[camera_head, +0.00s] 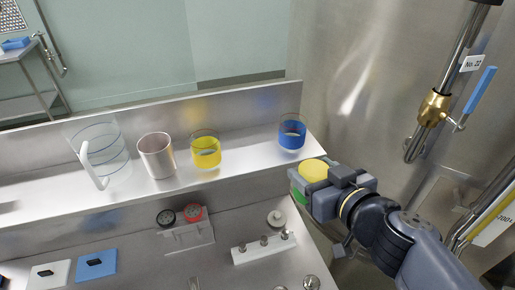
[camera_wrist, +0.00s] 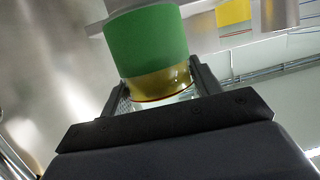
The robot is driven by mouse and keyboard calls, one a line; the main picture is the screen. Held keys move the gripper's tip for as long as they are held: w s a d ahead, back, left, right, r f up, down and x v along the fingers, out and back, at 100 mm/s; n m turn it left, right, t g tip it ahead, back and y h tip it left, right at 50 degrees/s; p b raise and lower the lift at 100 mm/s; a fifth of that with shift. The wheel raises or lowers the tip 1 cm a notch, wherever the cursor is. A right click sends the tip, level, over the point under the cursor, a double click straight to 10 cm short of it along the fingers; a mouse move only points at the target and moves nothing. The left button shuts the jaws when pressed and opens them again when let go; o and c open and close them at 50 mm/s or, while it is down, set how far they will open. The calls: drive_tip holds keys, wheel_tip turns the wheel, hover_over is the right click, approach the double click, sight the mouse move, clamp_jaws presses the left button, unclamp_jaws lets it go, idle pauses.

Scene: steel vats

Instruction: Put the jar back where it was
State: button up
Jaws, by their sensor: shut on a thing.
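My gripper (camera_head: 322,186) is at the right, just beyond the right end of the raised steel shelf (camera_head: 235,165). It is shut on a jar with a green band (camera_head: 298,189); the yellow top of the jar's contents faces up in the head view. In the wrist view the green-banded jar (camera_wrist: 146,42) sits between the two fingers, with amber-yellow showing at the end nearer the fingers. On the shelf stand a yellow-banded jar (camera_head: 205,152) and a blue-banded jar (camera_head: 291,134), with a bare stretch of shelf between them.
A glass pitcher (camera_head: 104,150) and a steel cup (camera_head: 157,157) stand left on the shelf. Below are gauges (camera_head: 180,216), a small white rack (camera_head: 264,248) and a blue pad (camera_head: 97,264). A large steel vat with a brass valve (camera_head: 434,106) rises at right.

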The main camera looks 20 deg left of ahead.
drive_tip(key=w+a+r+n+g+y, duration=0.1)
drive_tip(key=w+a+r, duration=0.2)
drive_tip(key=a, duration=0.3)
drive_tip(key=w+a+r+n+g+y+p, duration=0.1)
drive_tip(key=w+a+r, duration=0.15)
drive_tip(key=a, duration=0.25)
drive_tip(key=w+a+r+n+g+y, duration=0.1)
drive_tip(key=w+a+r+g, duration=0.1)
drive_tip(key=w+a, duration=0.3)
drive_tip(key=shift+s+a+f+b, duration=0.2)
drive_tip(key=shift+f+b, duration=0.65)
drive_tip(key=shift+f, duration=0.6)
drive_tip(key=shift+s+a+f+b, duration=0.15)
drive_tip(key=shift+f+b, duration=0.75)
drive_tip(key=shift+f, duration=0.55)
drive_tip(key=shift+s+a+f+b, duration=0.1)
drive_tip(key=shift+a+f+b, duration=0.1)
drive_tip(key=shift+f+b, duration=0.95)
drive_tip(key=shift+f, duration=0.4)
drive_tip(key=o, duration=1.3)
drive_tip(key=shift+f, duration=0.1)
drive_tip(key=shift+o, duration=0.2)
drive_tip(key=shift+p, duration=0.3)
drive_tip(key=shift+d+r, duration=0.15)
drive_tip(key=shift+r, duration=0.15)
drive_tip(key=p+v, duration=0.2)
drive_tip(key=v, duration=0.9)
drive_tip(key=shift+s+d, duration=0.25)
drive_tip(key=shift+s, duration=0.15)
